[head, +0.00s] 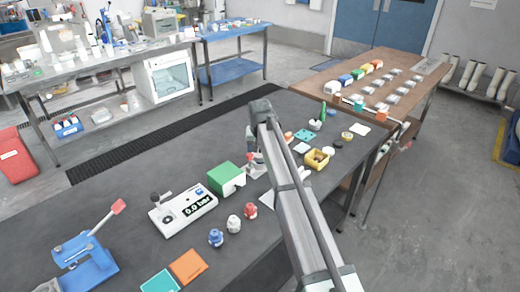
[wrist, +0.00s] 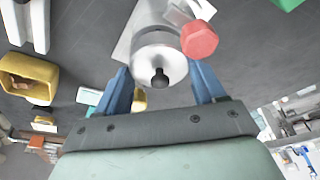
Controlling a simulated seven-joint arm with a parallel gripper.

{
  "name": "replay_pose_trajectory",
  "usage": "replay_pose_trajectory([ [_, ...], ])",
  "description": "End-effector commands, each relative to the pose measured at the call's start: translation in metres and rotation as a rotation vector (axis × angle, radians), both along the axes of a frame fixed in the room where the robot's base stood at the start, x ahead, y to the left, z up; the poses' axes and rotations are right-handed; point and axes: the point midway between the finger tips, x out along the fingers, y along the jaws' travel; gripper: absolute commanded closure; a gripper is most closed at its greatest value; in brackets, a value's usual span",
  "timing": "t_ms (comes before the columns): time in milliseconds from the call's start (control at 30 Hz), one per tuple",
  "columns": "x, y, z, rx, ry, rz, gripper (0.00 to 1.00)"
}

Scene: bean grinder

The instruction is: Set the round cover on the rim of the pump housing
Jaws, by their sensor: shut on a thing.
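The round cover (wrist: 143,62) is a silver disc with a black knob at its middle, seen in the wrist view. My gripper (wrist: 158,68) has its blue fingers on either side of the disc and is shut on it. Behind the disc shows a metal round body (wrist: 152,36), likely the pump housing, on a pale base plate (wrist: 126,40). The disc hides most of it, so I cannot tell whether the two touch. A red faceted part (wrist: 200,39) stands beside the disc. In the head view my arm hides the cover and most of the housing.
Blue, white and red small parts lie nearer. A yellow bin (head: 317,160) is to the right. The table's middle left is clear.

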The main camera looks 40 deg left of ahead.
Motion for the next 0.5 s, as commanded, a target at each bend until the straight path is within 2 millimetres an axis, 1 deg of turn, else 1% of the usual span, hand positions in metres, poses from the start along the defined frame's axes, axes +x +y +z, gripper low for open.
replay_pose_trajectory([
  [500, 0.0001, 0.0001, -0.0076, 0.001, -0.001, 0.000, 0.69],
])
